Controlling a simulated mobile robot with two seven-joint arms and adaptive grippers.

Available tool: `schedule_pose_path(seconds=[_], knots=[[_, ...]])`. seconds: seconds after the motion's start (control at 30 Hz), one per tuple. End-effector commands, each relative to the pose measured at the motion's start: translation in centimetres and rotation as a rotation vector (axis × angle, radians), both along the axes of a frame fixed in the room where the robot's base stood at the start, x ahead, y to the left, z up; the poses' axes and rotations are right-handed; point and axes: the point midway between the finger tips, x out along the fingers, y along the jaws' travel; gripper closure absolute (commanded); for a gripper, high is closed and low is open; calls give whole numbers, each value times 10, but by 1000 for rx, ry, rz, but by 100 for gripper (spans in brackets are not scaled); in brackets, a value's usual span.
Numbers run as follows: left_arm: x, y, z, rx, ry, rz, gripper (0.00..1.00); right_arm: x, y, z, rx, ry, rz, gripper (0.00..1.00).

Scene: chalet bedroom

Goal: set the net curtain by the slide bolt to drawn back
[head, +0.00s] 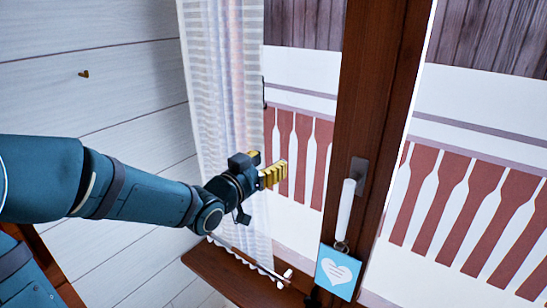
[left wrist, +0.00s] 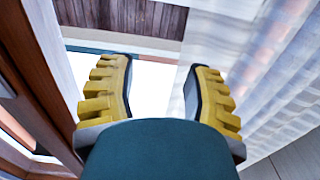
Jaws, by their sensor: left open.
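The net curtain (head: 215,65) is a sheer white, striped cloth in the head view. It hangs in folds at the left side of the window, and the glass to its right is bare. My left gripper (head: 277,174) is in front of the window, just right of the curtain's edge. In the left wrist view, the gripper (left wrist: 158,66) has its yellow-padded fingers apart with nothing between them. The curtain (left wrist: 268,85) is to the right of the fingers there, and I see no clear contact. I cannot surely make out the slide bolt. My right gripper is not in view.
A brown window post (head: 378,110) stands right of my gripper, with a white-gripped handle (head: 345,208). A blue heart tag (head: 338,272) hangs below it. A brown wooden sill (head: 215,268) runs under the window. The pale plank wall (head: 110,110) is left.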

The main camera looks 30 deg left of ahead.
Motion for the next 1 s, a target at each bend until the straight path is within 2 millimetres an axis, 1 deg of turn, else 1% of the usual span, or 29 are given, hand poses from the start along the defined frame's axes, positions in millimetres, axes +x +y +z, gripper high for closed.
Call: schedule_pose_path(seconds=[0.03,0.1,0.2,0.33,0.57,0.6,0.67,0.7,0.73,1.0], knots=[[7,-1,0,1,1,-1,50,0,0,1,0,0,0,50],[15,-1,0,1,1,0,50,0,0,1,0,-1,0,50],[22,-1,0,1,0,0,50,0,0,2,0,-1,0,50],[26,-2,0,0,1,1,50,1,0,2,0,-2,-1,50],[26,-2,0,0,0,1,50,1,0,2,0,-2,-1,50],[26,-2,0,0,0,1,54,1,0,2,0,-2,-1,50],[26,-2,0,0,0,1,75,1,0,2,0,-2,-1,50],[26,-2,0,0,0,1,89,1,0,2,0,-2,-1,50],[26,-2,0,0,0,1,100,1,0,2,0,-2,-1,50],[26,-1,0,0,1,2,100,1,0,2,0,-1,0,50]])
